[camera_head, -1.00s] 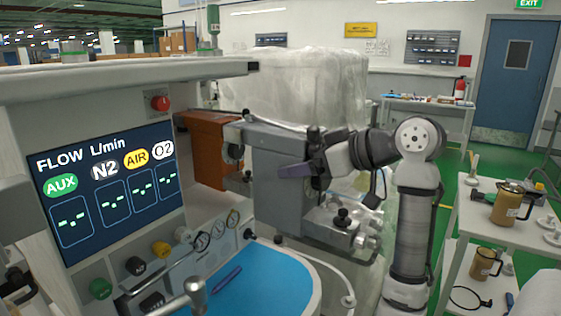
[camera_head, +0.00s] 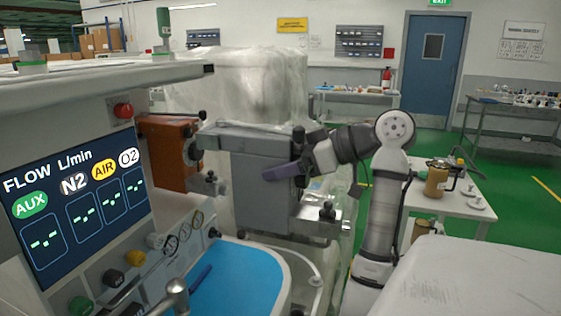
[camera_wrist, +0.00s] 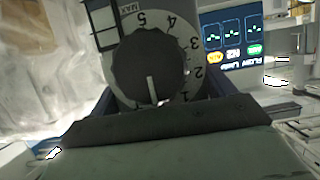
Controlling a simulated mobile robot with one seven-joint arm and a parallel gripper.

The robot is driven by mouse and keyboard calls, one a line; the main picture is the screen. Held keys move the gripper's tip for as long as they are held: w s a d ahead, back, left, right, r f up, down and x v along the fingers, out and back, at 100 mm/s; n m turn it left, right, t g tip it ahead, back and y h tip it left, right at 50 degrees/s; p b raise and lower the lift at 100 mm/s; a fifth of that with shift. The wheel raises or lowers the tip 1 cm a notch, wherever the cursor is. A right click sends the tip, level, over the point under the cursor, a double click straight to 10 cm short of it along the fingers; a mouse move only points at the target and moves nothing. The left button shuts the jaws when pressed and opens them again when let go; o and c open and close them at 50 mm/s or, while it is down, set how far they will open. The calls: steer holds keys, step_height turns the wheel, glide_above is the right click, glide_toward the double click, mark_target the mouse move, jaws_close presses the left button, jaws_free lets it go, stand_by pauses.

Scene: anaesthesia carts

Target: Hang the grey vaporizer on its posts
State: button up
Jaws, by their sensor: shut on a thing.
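The grey vaporizer (camera_head: 262,185) is a boxy unit. It is upright beside the anaesthesia cart, to the right of an orange-brown vaporizer (camera_head: 163,155). My gripper (camera_head: 298,160) is shut on the grey vaporizer at its upper right side, with a purple finger across it. In the wrist view the vaporizer's black dial (camera_wrist: 150,75) with a numbered ring fills the upper middle. Metal fittings (camera_head: 208,185) show between the two vaporizers. The posts cannot be made out clearly, and I cannot tell whether the grey vaporizer touches them.
The cart's flow screen (camera_head: 75,205) and blue work surface (camera_head: 238,285) lie at left. A plastic-wrapped bulk (camera_head: 240,85) stands behind the vaporizers. A white table with a brown jug (camera_head: 437,180) stands at right. A white surface (camera_head: 470,280) fills the lower right. Green floor is open beyond.

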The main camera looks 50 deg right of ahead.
steer(key=shift+r, duration=0.2)
steer(key=w+a+p, duration=0.2)
steer(key=w+a, duration=0.1)
steer(key=w, duration=0.7)
steer(key=w+a+p, duration=0.2)
steer(key=w+a, duration=0.2)
steer(key=w, duration=0.6)
steer(key=w+a+p, duration=0.2)
steer(key=w+a, duration=0.2)
steer(key=w, duration=0.7)
steer(key=shift+f, duration=0.2)
stand_by(1.1)
steer(key=shift+w, duration=0.1)
steer(key=shift+p, duration=0.55)
stand_by(1.3)
